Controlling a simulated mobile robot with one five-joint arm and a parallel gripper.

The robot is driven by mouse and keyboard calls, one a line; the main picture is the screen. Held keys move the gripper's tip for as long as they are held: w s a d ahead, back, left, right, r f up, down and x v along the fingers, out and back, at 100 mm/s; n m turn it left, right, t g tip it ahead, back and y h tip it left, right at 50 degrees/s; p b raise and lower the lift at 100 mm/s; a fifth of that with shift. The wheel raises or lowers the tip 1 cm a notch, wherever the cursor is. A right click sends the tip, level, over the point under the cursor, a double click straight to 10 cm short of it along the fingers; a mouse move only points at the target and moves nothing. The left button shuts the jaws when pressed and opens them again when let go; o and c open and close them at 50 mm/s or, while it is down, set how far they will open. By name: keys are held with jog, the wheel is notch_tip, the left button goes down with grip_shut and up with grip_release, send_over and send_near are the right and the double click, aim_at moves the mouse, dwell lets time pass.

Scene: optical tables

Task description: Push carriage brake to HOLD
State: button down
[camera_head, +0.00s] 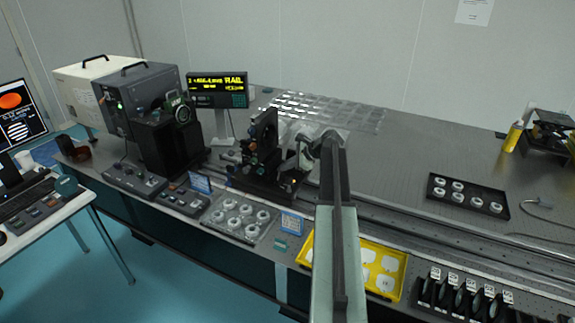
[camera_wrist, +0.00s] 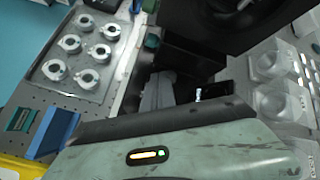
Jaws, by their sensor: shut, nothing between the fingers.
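The dark carriage (camera_head: 262,165) stands on the long rail of the optical table, with an upright round optic mount on it. It also shows in the wrist view as a large black body (camera_wrist: 212,48). My gripper (camera_head: 303,160) is shut and empty, close to the right side of the carriage. In the wrist view my grey fingers (camera_wrist: 158,92) reach down beside the carriage's dark base. A small teal knob (camera_wrist: 152,42) shows just beyond them. I cannot make out the brake lever or its HOLD marking. I cannot tell whether my fingers touch the carriage.
A tray of white rings (camera_head: 240,217) lies in front of the carriage, with a blue label (camera_head: 291,223) beside it. A yellow tray (camera_head: 398,260) is at the front edge. Clear plastic trays (camera_head: 330,110) lie behind. The rail (camera_head: 430,228) runs clear to the right.

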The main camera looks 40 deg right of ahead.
jog(key=s+r+p, duration=0.2)
jog(key=s, duration=0.1)
jog(key=shift+s+r, duration=0.25)
jog(key=d+p+v, duration=0.1)
jog(key=p+v, duration=0.4)
jog(key=v, duration=0.4)
jog(key=shift+w+d+p, duration=0.2)
jog(key=shift+p, duration=0.15)
jog(key=shift+w+a+f, duration=0.1)
jog(key=shift+f, duration=0.1)
